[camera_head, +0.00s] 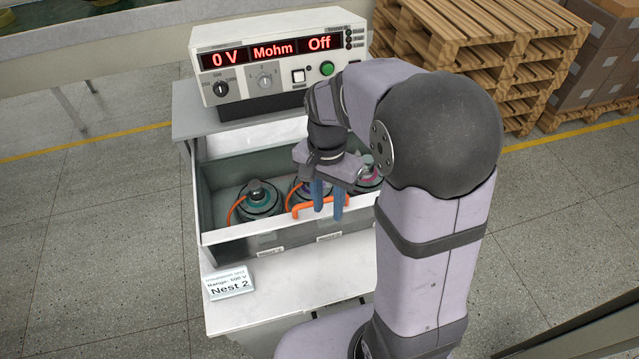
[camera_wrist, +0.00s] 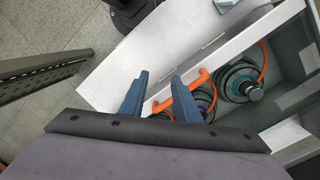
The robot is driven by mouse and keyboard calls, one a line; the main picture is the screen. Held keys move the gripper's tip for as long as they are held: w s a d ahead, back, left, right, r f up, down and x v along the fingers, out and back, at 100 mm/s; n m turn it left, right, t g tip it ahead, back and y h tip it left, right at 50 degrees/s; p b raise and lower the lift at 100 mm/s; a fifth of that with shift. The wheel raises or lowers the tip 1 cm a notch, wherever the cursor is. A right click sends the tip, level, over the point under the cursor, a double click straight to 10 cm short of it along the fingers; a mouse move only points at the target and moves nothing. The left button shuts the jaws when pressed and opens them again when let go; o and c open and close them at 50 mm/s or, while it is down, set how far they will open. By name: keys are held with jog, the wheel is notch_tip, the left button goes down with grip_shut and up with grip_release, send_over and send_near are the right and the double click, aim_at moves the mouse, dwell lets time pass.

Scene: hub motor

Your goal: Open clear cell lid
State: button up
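The cell (camera_head: 225,240) is a pale box with several motors inside. An orange handle (camera_head: 300,211) runs along its front top edge, and it also shows in the wrist view (camera_wrist: 203,76). The clear lid itself is hard to make out; the handle lies low at the front rim. My gripper (camera_head: 328,212) points down over the handle with its two blue fingers apart. In the wrist view my gripper (camera_wrist: 160,75) is open, and the handle crosses near the right finger. I cannot tell whether a finger touches it.
A tester (camera_head: 280,60) reading 0 V, Mohm and Off stands behind the cell. A "Nest 2" sign (camera_head: 229,283) stands at the front left of the bench (camera_head: 290,290). Wooden pallets (camera_head: 480,50) and cartons (camera_head: 605,60) are at the back right.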

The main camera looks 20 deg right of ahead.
jog(key=w+r+m+g+p, duration=0.1)
jog(key=w+r+m+p, duration=0.1)
jog(key=w+m, duration=0.5)
jog(key=shift+w+r+m+p, duration=0.2)
jog(key=shift+r+m+p, duration=0.1)
jog(key=shift+r+m, duration=0.5)
jog(key=shift+a, duration=0.1)
jog(key=shift+s+f+p, duration=0.25)
jog(key=shift+f+p, duration=0.1)
jog(key=shift+f, duration=0.8)
jog(key=shift+s+f+p, duration=0.25)
jog(key=shift+f+p, duration=0.1)
jog(key=shift+f, duration=0.85)
jog(key=shift+s+f+p, duration=0.25)
jog(key=shift+f+p, duration=0.1)
jog(key=shift+f, duration=0.8)
grip_shut()
